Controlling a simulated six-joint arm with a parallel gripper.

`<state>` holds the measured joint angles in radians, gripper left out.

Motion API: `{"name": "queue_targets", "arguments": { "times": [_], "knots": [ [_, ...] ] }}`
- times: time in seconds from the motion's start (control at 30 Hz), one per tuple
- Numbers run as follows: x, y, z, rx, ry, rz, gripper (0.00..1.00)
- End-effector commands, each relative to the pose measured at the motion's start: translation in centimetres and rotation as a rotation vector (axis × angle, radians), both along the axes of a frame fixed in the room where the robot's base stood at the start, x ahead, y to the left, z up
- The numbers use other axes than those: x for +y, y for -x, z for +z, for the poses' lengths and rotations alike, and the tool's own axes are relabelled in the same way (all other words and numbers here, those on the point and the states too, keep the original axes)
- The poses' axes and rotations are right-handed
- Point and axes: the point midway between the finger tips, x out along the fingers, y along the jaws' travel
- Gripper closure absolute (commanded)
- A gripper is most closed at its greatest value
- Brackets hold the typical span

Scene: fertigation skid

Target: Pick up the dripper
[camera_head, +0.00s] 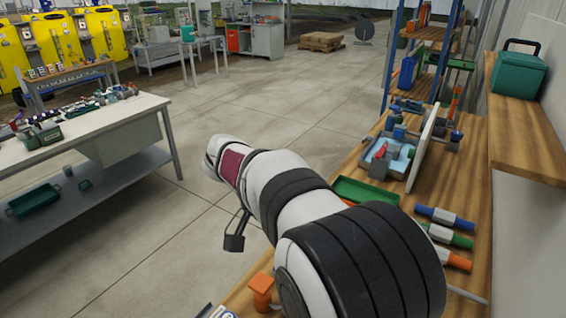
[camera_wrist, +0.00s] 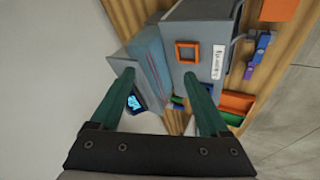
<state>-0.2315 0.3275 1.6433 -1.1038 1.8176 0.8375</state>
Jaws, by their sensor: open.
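I cannot pick out the dripper for certain in either view. My gripper (camera_wrist: 160,74) shows in the wrist view with its two green fingers apart and nothing visible held between them. Behind the fingers stand a grey box with an orange square frame (camera_wrist: 188,52) and a lighter grey unit with a small lit display (camera_wrist: 135,102). I cannot tell how far the fingertips are from them. In the head view my arm covers much of the wooden bench (camera_head: 470,200), and the gripper's fingers cannot be made out clearly.
A blue fitting (camera_head: 445,217), a green fitting (camera_head: 447,236) and an orange fitting (camera_head: 450,259) lie on the bench beside a green tray (camera_head: 350,190). A white upright panel (camera_head: 422,150) stands behind. A cluttered white table (camera_head: 110,118) is left; open floor lies between.

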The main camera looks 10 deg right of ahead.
Motion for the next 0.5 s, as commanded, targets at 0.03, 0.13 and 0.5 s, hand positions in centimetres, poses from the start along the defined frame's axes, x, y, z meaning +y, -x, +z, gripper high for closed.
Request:
{"name": "queue_targets", "arguments": {
  "times": [0.03,0.13,0.5],
  "knots": [
    [0.5,-3.8,-0.8,-0.07,0.124,-0.059,0.21],
    [1.7,-9.4,-1.8,-0.272,0.335,-0.173,0.21],
    [-0.4,-13.6,-5.1,-0.522,0.507,-0.278,0.21]
  ]
}}
